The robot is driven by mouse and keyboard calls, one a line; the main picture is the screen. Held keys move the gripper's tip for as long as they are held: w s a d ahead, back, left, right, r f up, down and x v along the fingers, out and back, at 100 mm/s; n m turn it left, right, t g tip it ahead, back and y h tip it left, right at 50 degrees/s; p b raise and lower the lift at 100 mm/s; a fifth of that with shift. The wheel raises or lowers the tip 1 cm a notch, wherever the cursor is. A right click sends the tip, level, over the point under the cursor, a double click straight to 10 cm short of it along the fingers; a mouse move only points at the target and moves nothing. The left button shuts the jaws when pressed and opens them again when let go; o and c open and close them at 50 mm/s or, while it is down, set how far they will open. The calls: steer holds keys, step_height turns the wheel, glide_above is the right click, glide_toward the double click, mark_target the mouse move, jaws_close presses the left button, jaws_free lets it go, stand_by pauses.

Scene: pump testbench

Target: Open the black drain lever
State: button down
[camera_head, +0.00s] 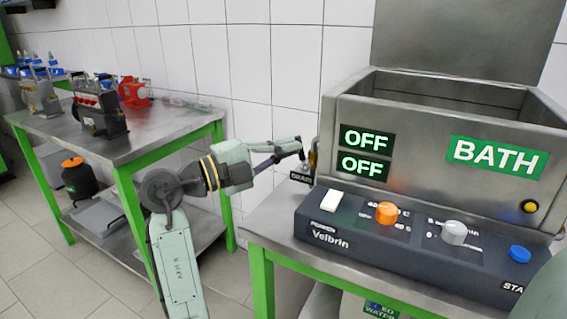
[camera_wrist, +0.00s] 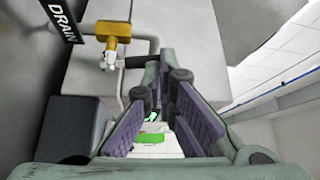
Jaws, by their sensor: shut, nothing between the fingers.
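The brass drain valve (camera_wrist: 121,38) shows at the upper left of the wrist view, on a grey pipe. The black drain lever (camera_wrist: 138,61) sticks out from it toward the right, roughly level. My gripper (camera_wrist: 165,78) is shut and empty, with its fingertips close to the lever's outer end. I cannot tell whether they touch it. In the head view my gripper (camera_head: 298,146) reaches to the left side of the bath (camera_head: 350,105). The valve is small there and partly hidden by my fingers.
A black DRAIN sign (camera_wrist: 62,20) stands beside the valve. The control panel (camera_head: 400,240) with a white switch, orange and grey knobs and a blue button lies in front of the bath. A steel table (camera_head: 150,135) with pumps stands at left. Both displays read OFF.

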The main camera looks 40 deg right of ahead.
steer(key=shift+s+d+r+m+y+b, duration=0.15)
steer(key=shift+s+m+y+b, duration=0.4)
steer(key=shift+m+b, duration=0.45)
steer(key=shift+w, duration=0.1)
